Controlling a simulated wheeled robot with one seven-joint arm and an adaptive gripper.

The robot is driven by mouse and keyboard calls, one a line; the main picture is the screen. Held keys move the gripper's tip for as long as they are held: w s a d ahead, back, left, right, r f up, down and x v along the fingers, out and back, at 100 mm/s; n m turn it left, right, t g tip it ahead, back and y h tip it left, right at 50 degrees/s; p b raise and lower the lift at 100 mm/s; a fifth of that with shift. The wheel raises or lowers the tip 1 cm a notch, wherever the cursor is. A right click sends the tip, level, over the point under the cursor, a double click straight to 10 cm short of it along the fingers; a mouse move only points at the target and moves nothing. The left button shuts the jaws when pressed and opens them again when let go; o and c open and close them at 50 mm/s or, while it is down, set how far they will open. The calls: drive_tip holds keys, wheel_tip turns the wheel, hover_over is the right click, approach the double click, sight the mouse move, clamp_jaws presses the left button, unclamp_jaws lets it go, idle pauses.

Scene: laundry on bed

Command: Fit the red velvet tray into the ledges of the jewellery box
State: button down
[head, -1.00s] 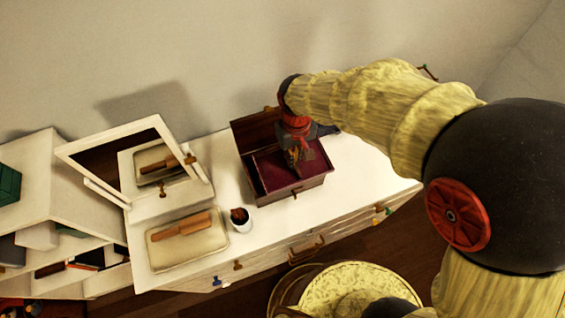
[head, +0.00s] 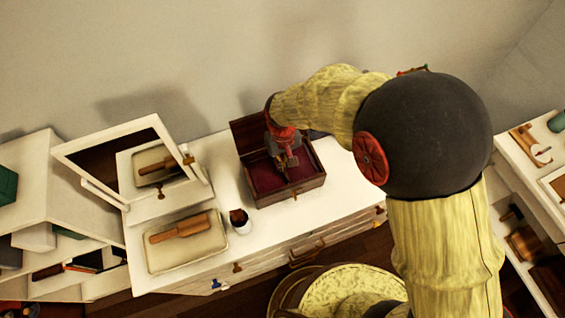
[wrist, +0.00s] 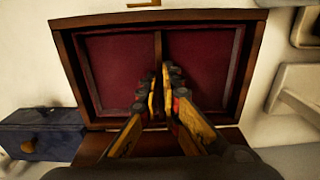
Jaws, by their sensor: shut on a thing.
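The jewellery box (head: 290,197) is dark brown wood and stands on the white dresser with its lid (head: 249,131) open at the back. The red velvet tray (head: 265,178) lies within the box walls and looks about level. In the wrist view the tray (wrist: 205,60) shows two dark red compartments with a wooden divider between them. My gripper (head: 288,169) reaches down from above and is shut on the tray's divider, as the wrist view of the fingertips (wrist: 165,78) shows. The ledges are hidden, and I cannot tell whether the tray rests fully on them.
A dark blue case (wrist: 45,137) is close beside the box. The dresser top right of the box is clear.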

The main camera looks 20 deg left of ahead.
drive_tip(key=shift+f, duration=0.1)
drive_tip(key=c, duration=2.5)
unclamp_jaws()
drive_tip(key=o, duration=0.4)
drive_tip(key=shift+o, duration=0.5)
wheel_tip(320, 180, up, 12)
drive_tip(key=p, duration=0.1)
